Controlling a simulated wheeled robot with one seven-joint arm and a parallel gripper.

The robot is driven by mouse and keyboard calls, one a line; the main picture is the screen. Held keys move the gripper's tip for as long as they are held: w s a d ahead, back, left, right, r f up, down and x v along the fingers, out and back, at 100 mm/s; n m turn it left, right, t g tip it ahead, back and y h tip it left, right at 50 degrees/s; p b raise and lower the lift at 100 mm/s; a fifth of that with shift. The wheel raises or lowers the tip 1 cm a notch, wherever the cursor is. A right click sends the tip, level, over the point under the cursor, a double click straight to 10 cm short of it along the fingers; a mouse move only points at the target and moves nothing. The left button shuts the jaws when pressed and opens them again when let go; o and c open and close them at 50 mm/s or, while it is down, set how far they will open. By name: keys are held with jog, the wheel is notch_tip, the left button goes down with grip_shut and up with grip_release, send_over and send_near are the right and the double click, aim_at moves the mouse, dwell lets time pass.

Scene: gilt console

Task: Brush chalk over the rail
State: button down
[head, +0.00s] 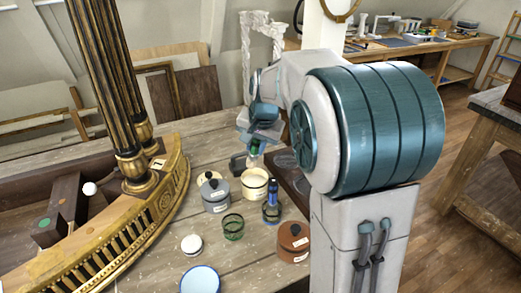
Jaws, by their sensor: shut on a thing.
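The gilt console's curved rail (133,238), with pierced openwork, runs across the left of the table. Fluted dark-and-gold legs (108,85) stand on it. My gripper (256,142) is at the far side of the pots, right of the rail and well apart from it. It is shut on a small green-handled thing (255,148), apparently a brush, with a pale lower end pointing down. An open pot of cream-white stuff (254,196) stands just below it. I cannot tell whether the brush tip touches the pot. My arm hides part of the table behind.
A grey lidded pot (216,200), green glass (232,227), jar with a blue thing (272,213), brown lidded pot (293,243), white lid (191,244) and blue-rimmed dish (200,281) crowd the table right of the rail. Bare wood lies between the rail and pots.

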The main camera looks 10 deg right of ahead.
jog(key=shift+w+d+f, duration=0.1)
jog(key=shift+d, duration=0.1)
jog(key=shift+d+f+b, duration=0.15)
jog(key=shift+f+b, duration=1)
jog(key=shift+f, duration=0.3)
jog(key=shift+d+f+b, duration=0.1)
jog(key=shift+f+b, duration=1.05)
jog(key=shift+f, duration=0.25)
jog(key=shift+f+b, duration=0.4)
jog(key=shift+f, duration=0.2)
jog(key=shift+r+p, duration=2.75)
jog(key=shift+r, duration=0.85)
